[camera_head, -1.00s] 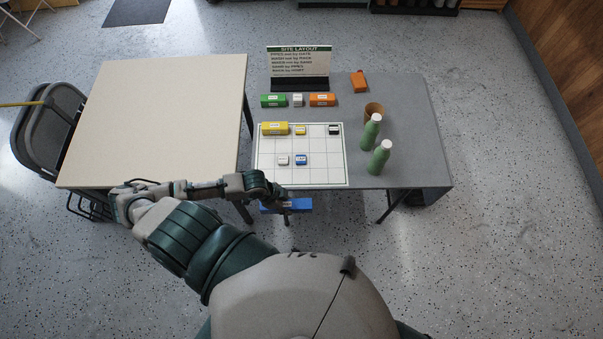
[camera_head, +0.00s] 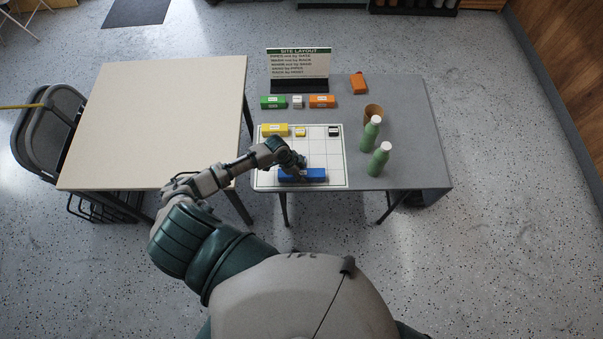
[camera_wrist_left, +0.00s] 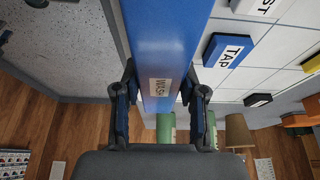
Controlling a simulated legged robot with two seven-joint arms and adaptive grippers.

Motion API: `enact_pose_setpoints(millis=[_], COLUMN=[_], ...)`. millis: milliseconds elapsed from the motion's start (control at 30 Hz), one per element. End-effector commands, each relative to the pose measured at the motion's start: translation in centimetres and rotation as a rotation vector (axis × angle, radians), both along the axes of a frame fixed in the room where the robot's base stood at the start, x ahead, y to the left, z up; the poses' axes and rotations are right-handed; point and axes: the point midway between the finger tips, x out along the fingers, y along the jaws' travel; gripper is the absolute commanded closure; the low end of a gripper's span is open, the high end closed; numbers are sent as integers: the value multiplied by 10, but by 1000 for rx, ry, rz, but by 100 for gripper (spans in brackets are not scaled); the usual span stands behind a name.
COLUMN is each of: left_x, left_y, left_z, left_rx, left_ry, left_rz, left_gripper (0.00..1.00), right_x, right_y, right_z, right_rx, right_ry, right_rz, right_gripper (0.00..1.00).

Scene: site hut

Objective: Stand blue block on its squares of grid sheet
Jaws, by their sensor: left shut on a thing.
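The long blue block (camera_head: 314,174) lies lengthwise over the front rows of the white grid sheet (camera_head: 333,158). My left gripper (camera_head: 293,170) is shut on it from above. In the left wrist view the blue block (camera_wrist_left: 165,40) sits between the fingers, its label reading WASH. I cannot tell whether it touches the sheet. A small blue block labelled TAP (camera_wrist_left: 228,50) and a white block (camera_wrist_left: 255,7) stand beside it in the wrist view; my gripper hides them in the head view. Yellow blocks (camera_head: 275,130) and a black-and-white block (camera_head: 333,131) stand on the back row. My right gripper is out of view.
A SITE LAYOUT sign (camera_head: 298,64) stands behind green (camera_head: 273,102), white and orange (camera_head: 322,101) blocks. A brown cup (camera_head: 373,111) and two green bottles (camera_head: 379,158) stand right of the sheet. A bare beige table (camera_head: 150,120) is at left.

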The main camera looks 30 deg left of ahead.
Motion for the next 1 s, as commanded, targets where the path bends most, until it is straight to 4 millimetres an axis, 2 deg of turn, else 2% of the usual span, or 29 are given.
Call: enact_pose_setpoints(millis=[100, 267, 300, 367, 400, 767, 867, 1000], left_x=[1, 0, 0, 0, 0, -1, -3, -9], left_y=[0, 0, 1, 0, 0, 2, 8, 18], left_z=[-7, -7, -7, -7, -7, -1, 12, 41], left_rx=[1, 1, 1, 2, 2, 2, 2, 4], left_ry=[-2, -2, 0, -1, -1, -3, -4, -4], left_rz=[1, 0, 0, 1, 1, -1, 0, -1], left_gripper=[100, 100, 52, 37, 34, 34, 34, 34], right_x=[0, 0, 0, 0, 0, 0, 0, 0], right_y=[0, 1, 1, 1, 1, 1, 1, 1], right_z=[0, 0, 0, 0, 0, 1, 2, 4], right_rx=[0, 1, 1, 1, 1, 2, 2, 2], right_ry=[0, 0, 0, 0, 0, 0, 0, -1], right_rz=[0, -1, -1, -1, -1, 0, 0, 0], right_gripper=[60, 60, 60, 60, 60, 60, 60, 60])
